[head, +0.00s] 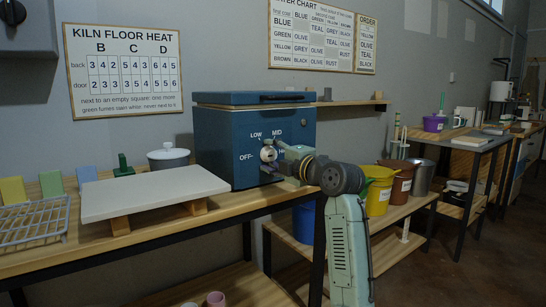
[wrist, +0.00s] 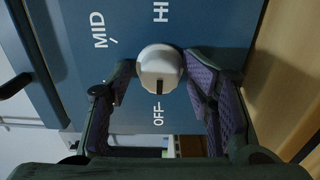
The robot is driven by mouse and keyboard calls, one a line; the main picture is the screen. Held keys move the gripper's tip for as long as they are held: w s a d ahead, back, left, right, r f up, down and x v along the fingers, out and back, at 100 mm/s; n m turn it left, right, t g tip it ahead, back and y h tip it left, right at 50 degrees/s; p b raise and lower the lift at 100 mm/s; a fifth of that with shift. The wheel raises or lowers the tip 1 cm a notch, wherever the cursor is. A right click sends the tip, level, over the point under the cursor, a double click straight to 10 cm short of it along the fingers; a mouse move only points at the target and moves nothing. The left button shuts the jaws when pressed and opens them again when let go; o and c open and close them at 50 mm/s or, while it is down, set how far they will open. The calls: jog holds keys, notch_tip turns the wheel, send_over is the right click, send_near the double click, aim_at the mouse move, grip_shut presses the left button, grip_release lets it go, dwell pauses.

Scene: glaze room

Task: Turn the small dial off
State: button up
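The small dial (head: 268,153) is a round white knob on the front of a blue kiln box (head: 222,140), with OFF, LOW, MID and HI marked around it. In the wrist view the dial (wrist: 160,66) shows a black pointer mark on the side facing the OFF label. My gripper (head: 284,155) is at the dial from the right in the head view. In the wrist view my gripper (wrist: 158,72) has its two purple-padded fingers apart, one on each side of the knob. A thin gap shows on the left; whether the right fingertip touches cannot be told.
A yellow bucket (head: 378,190) and other buckets stand on a lower bench to the right.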

jog(key=shift+o, duration=0.3)
jog(key=shift+s, duration=0.15)
jog(key=shift+s+d, duration=0.2)
jog(key=v, duration=1.1)
jog(key=shift+s, duration=0.15)
